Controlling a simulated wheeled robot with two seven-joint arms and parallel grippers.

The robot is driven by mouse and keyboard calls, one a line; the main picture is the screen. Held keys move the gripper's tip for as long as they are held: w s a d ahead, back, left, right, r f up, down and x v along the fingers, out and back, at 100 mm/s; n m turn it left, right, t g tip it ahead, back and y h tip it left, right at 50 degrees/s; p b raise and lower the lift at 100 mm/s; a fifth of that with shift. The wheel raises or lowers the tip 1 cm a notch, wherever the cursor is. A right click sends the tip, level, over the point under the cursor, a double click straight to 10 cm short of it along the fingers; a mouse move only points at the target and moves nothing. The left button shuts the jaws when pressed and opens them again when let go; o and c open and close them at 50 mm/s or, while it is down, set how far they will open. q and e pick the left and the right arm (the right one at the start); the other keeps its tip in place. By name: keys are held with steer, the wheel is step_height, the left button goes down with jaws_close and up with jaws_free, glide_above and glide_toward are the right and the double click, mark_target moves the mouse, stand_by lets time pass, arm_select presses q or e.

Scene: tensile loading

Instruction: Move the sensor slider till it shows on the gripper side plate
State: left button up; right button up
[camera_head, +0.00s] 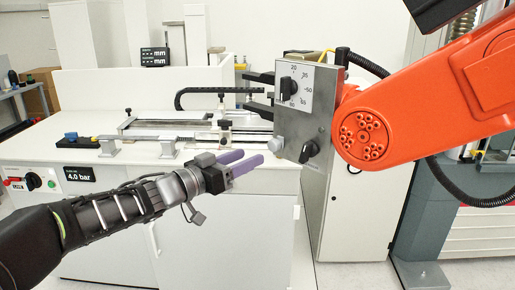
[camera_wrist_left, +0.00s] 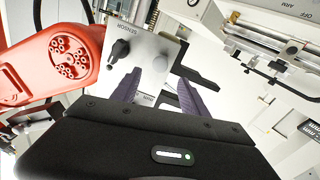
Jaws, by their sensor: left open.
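The side plate (camera_head: 292,122) is a grey metal face on the unit at the end of the orange arm. It carries a numbered dial with a black knob (camera_head: 287,88) and a lower black knob (camera_head: 308,152). In the left wrist view the plate (camera_wrist_left: 160,50) shows upside-down, with the word SENSOR beside a black knob (camera_wrist_left: 120,50). I cannot make out a separate slider for certain. My left gripper (camera_head: 250,158) is open, its purple fingers empty and pointing toward the plate's lower left. Its fingers (camera_wrist_left: 157,78) also show in the left wrist view. My right gripper is not in view.
The orange arm (camera_head: 430,105) fills the right side.

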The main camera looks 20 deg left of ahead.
mark_target(271, 147)
arm_select(q)
steer(key=shift+p+x, duration=0.3)
steer(key=shift+x, duration=3.75)
steer(key=shift+f, duration=0.1)
jaws_close()
